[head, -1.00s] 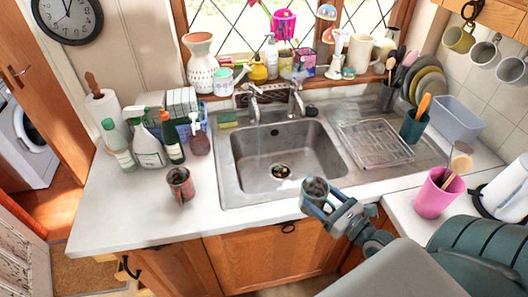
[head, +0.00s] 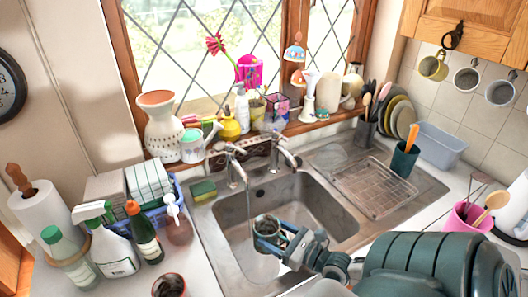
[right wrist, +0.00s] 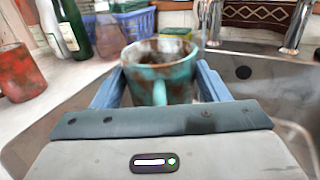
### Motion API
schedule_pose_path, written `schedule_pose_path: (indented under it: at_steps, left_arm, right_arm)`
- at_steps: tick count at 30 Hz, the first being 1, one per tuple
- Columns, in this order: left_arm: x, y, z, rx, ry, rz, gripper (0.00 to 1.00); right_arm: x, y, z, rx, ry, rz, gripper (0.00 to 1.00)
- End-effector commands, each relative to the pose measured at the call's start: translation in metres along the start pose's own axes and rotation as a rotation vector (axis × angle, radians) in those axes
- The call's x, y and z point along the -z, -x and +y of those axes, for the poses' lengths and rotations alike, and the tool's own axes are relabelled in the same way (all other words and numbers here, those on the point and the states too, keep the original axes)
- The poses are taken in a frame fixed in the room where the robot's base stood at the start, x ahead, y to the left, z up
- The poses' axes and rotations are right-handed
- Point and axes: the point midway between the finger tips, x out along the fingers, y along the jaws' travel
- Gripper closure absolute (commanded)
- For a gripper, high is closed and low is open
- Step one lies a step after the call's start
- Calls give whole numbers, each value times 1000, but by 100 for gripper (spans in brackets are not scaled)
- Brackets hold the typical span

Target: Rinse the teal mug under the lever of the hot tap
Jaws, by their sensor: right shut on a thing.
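The teal mug (right wrist: 160,75), stained brown, stands roughly upright in the right wrist view with its handle toward the camera. My right gripper (head: 279,240) is shut on it, one blue finger on each side. In the head view the mug (head: 267,230) is over the near left part of the sink basin (head: 315,205). Two chrome taps stand behind the basin, a left tap (head: 235,165) and a right tap (head: 287,150). The mug is in front of and below the left tap's spout. I cannot tell which tap is hot. My left gripper is out of view.
A rust-red mug (head: 168,286) stands on the counter left of the sink. Bottles (head: 118,255), a blue basket (head: 180,190) and a sponge (head: 204,189) are at the left. A wire rack (head: 375,190) lies on the drainer. A pink cup (head: 462,218) is at the right.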

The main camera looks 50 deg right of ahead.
Motion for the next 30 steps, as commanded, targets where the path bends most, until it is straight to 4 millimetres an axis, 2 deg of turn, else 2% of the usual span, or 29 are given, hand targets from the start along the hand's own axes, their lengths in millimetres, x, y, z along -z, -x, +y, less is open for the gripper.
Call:
schedule_pose_path:
  at_steps: [3,6,9,11,18,20,30]
  left_arm:
    - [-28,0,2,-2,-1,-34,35]
    - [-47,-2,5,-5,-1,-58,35]
    - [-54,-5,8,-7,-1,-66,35]
    - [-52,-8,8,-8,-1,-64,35]
    - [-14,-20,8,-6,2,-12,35]
    - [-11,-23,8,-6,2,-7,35]
    - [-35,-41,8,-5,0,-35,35]
  right_arm:
    - [1,-6,-4,-1,2,-2,63]
    - [2,-14,-10,-1,2,-5,63]
    - [5,-22,-16,0,2,-4,63]
    - [6,-27,-20,-1,3,-4,63]
    - [12,-45,-34,0,2,-3,63]
    - [13,-50,-37,-1,2,-4,63]
    - [20,-76,-57,0,2,-4,63]
